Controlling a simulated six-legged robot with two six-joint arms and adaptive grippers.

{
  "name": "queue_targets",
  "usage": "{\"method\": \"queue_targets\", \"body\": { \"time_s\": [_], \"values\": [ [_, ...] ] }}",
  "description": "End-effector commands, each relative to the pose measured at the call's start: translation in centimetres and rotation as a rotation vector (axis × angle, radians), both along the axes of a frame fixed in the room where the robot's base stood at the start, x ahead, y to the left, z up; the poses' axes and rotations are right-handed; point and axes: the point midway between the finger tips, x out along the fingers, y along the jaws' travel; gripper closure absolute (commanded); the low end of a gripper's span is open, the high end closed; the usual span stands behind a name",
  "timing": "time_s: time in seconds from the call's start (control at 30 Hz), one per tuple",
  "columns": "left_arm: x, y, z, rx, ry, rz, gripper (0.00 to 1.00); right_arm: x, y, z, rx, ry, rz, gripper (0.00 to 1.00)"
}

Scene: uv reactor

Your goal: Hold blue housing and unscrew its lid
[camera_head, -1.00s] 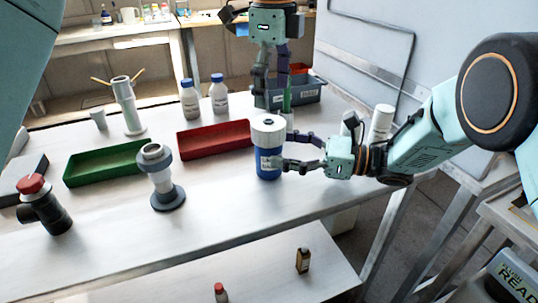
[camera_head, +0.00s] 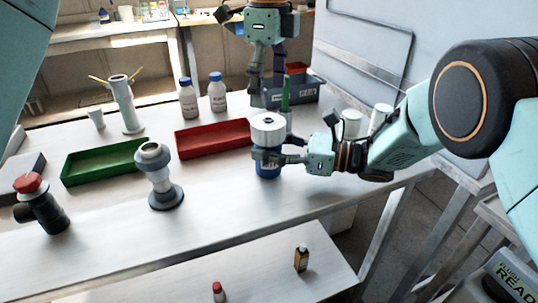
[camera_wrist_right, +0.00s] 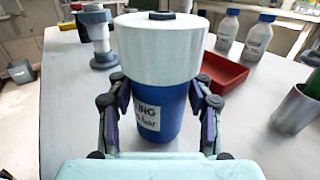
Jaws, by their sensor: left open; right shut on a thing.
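The blue housing (camera_head: 268,171) stands upright on the table, with its wide white lid (camera_head: 268,130) on top. My right gripper (camera_head: 266,156) is shut on the housing, just below the lid. In the right wrist view, its fingers lie on both sides of the blue body (camera_wrist_right: 160,118), and a printed label faces the camera. The lid (camera_wrist_right: 160,50) has a small dark knob on top.
A red tray (camera_head: 213,140) and a green tray (camera_head: 100,165) lie left of the housing. A grey flanged fitting (camera_head: 160,178) stands in front of them. Two white bottles (camera_head: 218,92) stand behind.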

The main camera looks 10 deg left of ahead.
Motion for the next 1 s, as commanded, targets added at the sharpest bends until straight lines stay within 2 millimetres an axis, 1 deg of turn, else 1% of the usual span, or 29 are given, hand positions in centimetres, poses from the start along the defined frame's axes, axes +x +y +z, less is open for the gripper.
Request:
{"method": "queue_targets", "body": {
  "time_s": [0.03, 0.07, 0.5, 0.67, 0.77, 0.87, 1.0],
  "values": [
    [0.00, 0.01, 0.01, 0.000, 0.000, 0.000, 0.18, -0.01, 0.00, -0.01, 0.000, 0.000, 0.000, 0.60],
    [0.00, 0.01, 0.01, 0.000, 0.000, 0.000, 0.18, -0.01, 0.00, -0.01, 0.000, 0.000, 0.000, 0.62],
    [0.00, 0.00, 0.02, 0.000, 0.000, 0.000, 0.18, 0.01, -0.01, 0.07, 0.001, -0.001, 0.000, 1.00],
    [0.02, 0.00, -0.05, -0.001, 0.001, -0.003, 0.18, 0.01, -0.01, 0.08, 0.001, -0.001, 0.000, 1.00],
    [0.04, -0.02, -0.04, -0.001, 0.001, -0.050, 0.18, 0.02, -0.01, 0.09, 0.001, -0.001, 0.000, 1.00],
    [0.07, -0.02, -0.05, -0.001, 0.002, -0.159, 0.18, 0.02, -0.01, 0.10, 0.001, -0.001, 0.000, 1.00],
    [0.09, -0.04, -0.02, -0.002, 0.002, -0.372, 0.18, 0.02, -0.01, 0.11, 0.001, -0.002, 0.000, 1.00]
  ]
}}
